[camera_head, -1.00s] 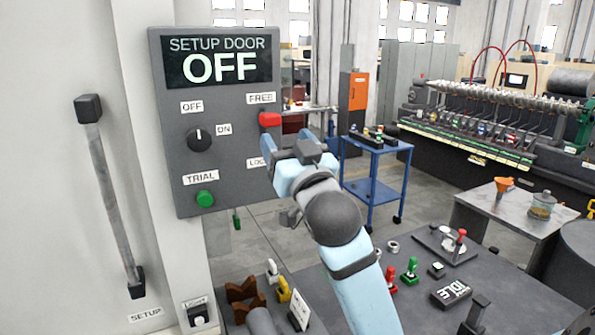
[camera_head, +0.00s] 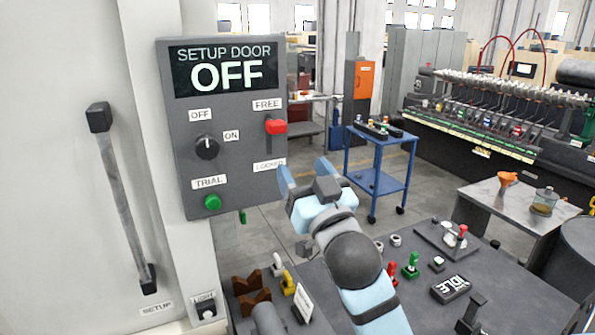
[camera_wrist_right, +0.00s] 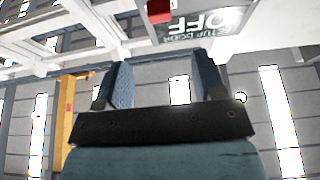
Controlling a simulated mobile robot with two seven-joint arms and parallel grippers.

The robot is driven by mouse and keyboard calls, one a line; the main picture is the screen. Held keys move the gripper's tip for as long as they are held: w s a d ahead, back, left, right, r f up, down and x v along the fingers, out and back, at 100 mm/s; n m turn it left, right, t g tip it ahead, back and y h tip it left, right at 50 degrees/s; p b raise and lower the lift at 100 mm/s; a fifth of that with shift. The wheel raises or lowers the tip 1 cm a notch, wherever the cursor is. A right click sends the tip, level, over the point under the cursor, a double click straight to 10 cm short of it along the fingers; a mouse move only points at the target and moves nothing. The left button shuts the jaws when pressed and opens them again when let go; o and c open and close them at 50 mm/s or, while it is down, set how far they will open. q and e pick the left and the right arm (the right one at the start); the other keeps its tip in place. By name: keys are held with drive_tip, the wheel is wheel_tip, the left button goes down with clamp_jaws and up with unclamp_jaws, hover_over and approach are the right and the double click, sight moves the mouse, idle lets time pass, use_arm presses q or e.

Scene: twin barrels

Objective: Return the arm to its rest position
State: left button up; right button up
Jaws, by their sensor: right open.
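My right gripper (camera_head: 306,176) is open and empty, in front of the lower right edge of the control panel (camera_head: 258,205), apart from the red lever. Its two blue fingers also show in the right wrist view (camera_wrist_right: 160,88) with nothing between them. The panel reads "SETUP DOOR OFF". Its red lever (camera_head: 276,127) sits near the FREE label. The black knob (camera_head: 207,147) and green button (camera_head: 212,203) are on the panel's left side. My left gripper is not in view.
A door with a long handle (camera_head: 125,200) stands at left. A blue cart (camera_head: 378,165) stands behind.

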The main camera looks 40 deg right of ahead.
drive_tip(key=s+a+f+n+g+y, duration=0.15)
drive_tip(key=f+g, duration=0.25)
drive_tip(key=f, duration=0.6)
drive_tip(key=s+a+f+n+g+y, duration=0.15)
drive_tip(key=f+g, duration=0.35)
drive_tip(key=f, duration=0.6)
drive_tip(key=s+a+f+n+g+y, duration=0.3)
drive_tip(key=s+f+g, duration=0.6)
drive_tip(key=s+f, duration=0.8)
drive_tip(key=w+a+f+t+y, duration=0.1)
drive_tip(key=w+a+f+t, duration=0.1)
drive_tip(key=f, duration=0.5)
drive_tip(key=w+a+f+t+y, duration=0.1)
drive_tip(key=w+a+f+t, duration=0.2)
drive_tip(key=f, duration=0.4)
drive_tip(key=shift+w+a+f+m+t, duration=0.15)
drive_tip(key=shift+a+f+m+t, duration=0.2)
drive_tip(key=shift+a+t, duration=0.7)
drive_tip(key=shift+a+r, duration=0.1)
